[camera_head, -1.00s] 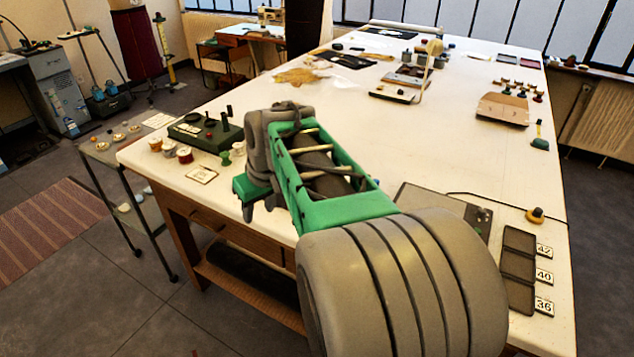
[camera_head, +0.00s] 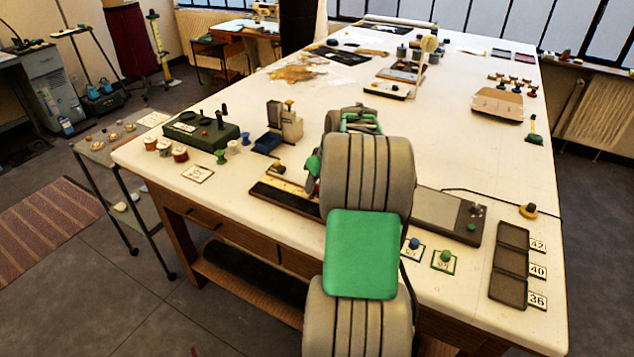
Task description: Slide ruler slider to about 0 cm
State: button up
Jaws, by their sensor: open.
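A long, low ruler-like strip (camera_head: 286,196), with a dark front and a pale wooden top, lies near the table's front edge, left of my arm. A small dark piece (camera_head: 279,168) sits at its left end; I cannot tell if it is the slider. My gripper (camera_head: 312,178) is at the strip's right part, mostly hidden behind my own arm. It is open, with only a green and grey edge showing. My arm covers the strip's right end, and I cannot read any scale marks or tell whether the gripper touches it.
A blue tray (camera_head: 267,143) and a grey upright device (camera_head: 288,121) stand behind the strip. A green box (camera_head: 202,130) and several spools (camera_head: 165,148) are to the left. A grey flat device (camera_head: 448,216) and dark trays (camera_head: 510,262) are to the right.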

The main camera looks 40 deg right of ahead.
grip_shut()
dwell(0.3)
dwell(1.1)
